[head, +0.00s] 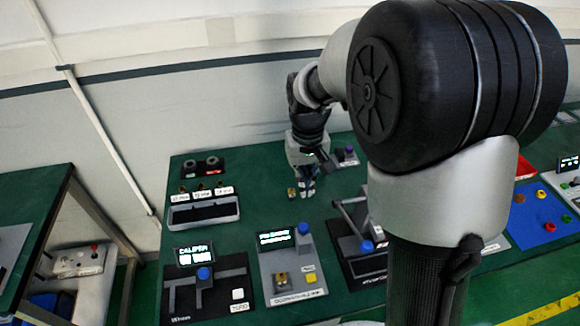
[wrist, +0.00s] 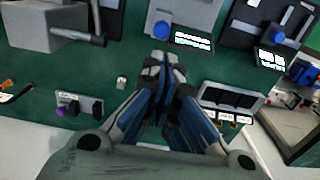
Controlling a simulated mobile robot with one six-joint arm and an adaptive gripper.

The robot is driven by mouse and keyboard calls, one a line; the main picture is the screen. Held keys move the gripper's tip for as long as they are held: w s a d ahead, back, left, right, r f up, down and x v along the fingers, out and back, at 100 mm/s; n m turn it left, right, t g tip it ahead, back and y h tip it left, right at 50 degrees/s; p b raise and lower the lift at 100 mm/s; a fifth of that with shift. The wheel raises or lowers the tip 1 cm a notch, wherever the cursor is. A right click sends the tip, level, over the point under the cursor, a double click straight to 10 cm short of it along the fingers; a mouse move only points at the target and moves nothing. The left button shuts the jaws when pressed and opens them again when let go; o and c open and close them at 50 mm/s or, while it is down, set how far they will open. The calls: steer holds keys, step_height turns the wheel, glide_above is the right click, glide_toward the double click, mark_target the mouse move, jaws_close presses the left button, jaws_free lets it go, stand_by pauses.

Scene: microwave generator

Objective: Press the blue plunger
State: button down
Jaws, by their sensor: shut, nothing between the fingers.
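Several blue round-topped parts stand on the bench devices, and I cannot tell for sure which is the plunger. One blue knob (head: 303,228) is at the back right corner of the middle grey device; it also shows in the wrist view (wrist: 161,29), beyond my fingertips. Another blue knob (head: 204,273) is on the black caliper device, also in the wrist view (wrist: 278,33). A third blue knob (head: 366,247) is on the black device to the right. My gripper (head: 303,192) is shut and empty over the green bench, behind the middle device; its fingers fill the middle of the wrist view (wrist: 158,62).
A black tray (head: 203,212) is to the left. A lit display (head: 273,237) is beside the middle knob. My arm hides much of the right.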

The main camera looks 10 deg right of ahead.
mark_target(302, 223)
steer(key=shift+f, duration=0.25)
step_height(302, 223, down, 14)
steer(key=b, duration=0.3)
steer(key=shift+r+b, duration=0.15)
steer(key=shift+b, duration=0.2)
step_height(302, 223, down, 2)
steer(key=shift+f+b, duration=0.2)
steer(key=shift+b, duration=0.4)
steer(key=shift+r, duration=0.1)
step_height(302, 223, up, 14)
steer(key=p, duration=0.5)
steer(key=shift+r, duration=0.1)
stand_by(0.6)
